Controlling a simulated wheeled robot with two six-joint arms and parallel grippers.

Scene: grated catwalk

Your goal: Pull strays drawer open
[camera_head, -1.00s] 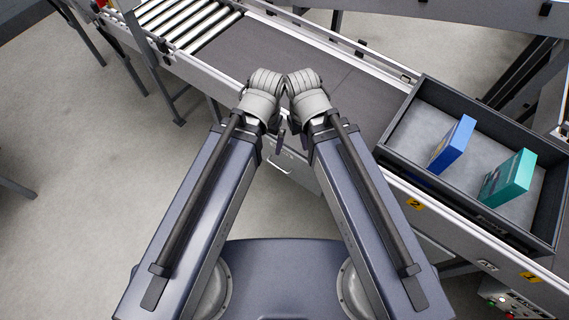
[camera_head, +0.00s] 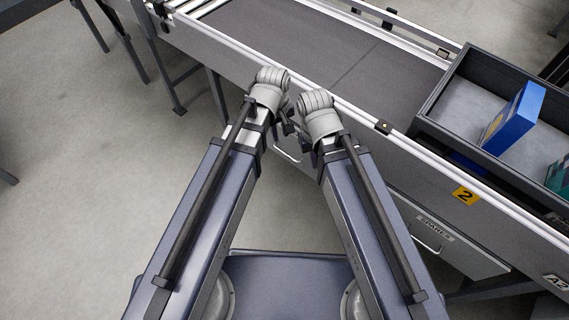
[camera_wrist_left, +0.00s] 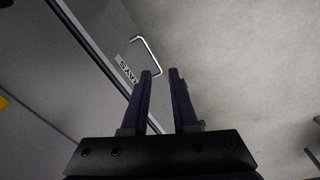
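The strays drawer (camera_wrist_left: 107,27) has a grey front set under the conveyor. Its pale bar handle (camera_wrist_left: 147,55) and a partly hidden label reading "AYS" (camera_wrist_left: 127,72) show in the left wrist view. In the head view only part of the handle (camera_head: 285,152) shows below my grippers. The drawer looks shut. My left gripper (camera_wrist_left: 160,72) is open and empty, its fingertips just short of the handle in the picture and apart from it. It also shows in the head view (camera_head: 288,128). My right gripper (camera_head: 297,136) is close beside it; its fingers are mostly hidden.
A second drawer labelled "SPARES" (camera_head: 434,228) with its own handle is to the right. A dark tray (camera_head: 455,130) holding a blue box (camera_head: 513,117) and a teal box (camera_head: 558,178) stands on the conveyor (camera_head: 330,50). The floor at left (camera_head: 100,200) is clear.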

